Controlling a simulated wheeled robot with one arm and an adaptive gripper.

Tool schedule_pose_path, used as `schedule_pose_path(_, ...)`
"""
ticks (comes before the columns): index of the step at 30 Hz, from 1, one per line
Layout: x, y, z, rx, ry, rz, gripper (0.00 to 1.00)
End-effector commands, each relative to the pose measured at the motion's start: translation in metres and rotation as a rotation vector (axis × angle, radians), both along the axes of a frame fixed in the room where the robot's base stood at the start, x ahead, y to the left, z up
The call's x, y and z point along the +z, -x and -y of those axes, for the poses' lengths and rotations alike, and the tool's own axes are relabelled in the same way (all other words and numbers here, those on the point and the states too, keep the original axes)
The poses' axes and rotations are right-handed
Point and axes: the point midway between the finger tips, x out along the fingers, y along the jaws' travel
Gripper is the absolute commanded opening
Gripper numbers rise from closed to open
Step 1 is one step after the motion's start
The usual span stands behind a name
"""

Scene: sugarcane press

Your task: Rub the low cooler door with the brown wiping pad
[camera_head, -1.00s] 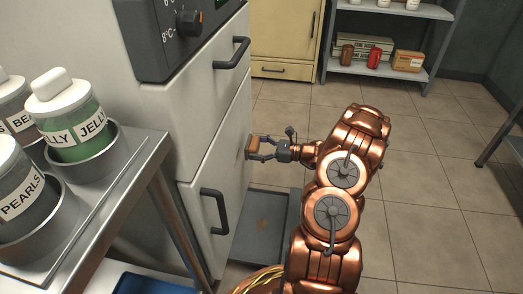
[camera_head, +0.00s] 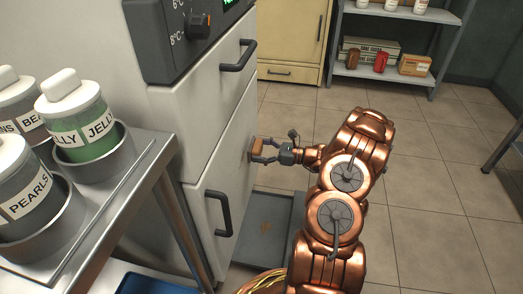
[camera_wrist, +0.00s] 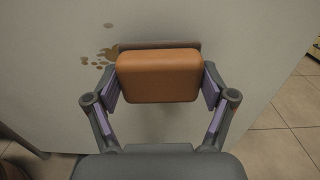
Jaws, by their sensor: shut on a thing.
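The brown wiping pad (camera_wrist: 158,75) is a rounded orange-brown block. My gripper (camera_wrist: 160,95) is shut on it, a finger on each side. In the head view my gripper (camera_head: 264,150) holds the pad (camera_head: 257,145) at the white low cooler door (camera_head: 228,160), near its far edge. The pad is very close to the door face; I cannot tell if it touches. In the wrist view, brown spots (camera_wrist: 102,57) show on the door (camera_wrist: 55,90), just left of the pad's upper part. The pad hides the door behind it.
A dark handle (camera_head: 219,212) sticks out from the low door's near side. A grey tray (camera_head: 268,222) lies on the floor below my gripper. A metal table with jars (camera_head: 85,125) stands at left. Open tiled floor lies to the right.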

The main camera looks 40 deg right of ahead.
Motion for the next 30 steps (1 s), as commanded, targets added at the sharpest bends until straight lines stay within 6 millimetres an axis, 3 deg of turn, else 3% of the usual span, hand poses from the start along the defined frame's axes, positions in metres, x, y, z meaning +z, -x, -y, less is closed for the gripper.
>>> schedule_pose_path(30, 0.0003, -0.0096, -0.0099, -0.001, 0.000, 0.000, 0.55)
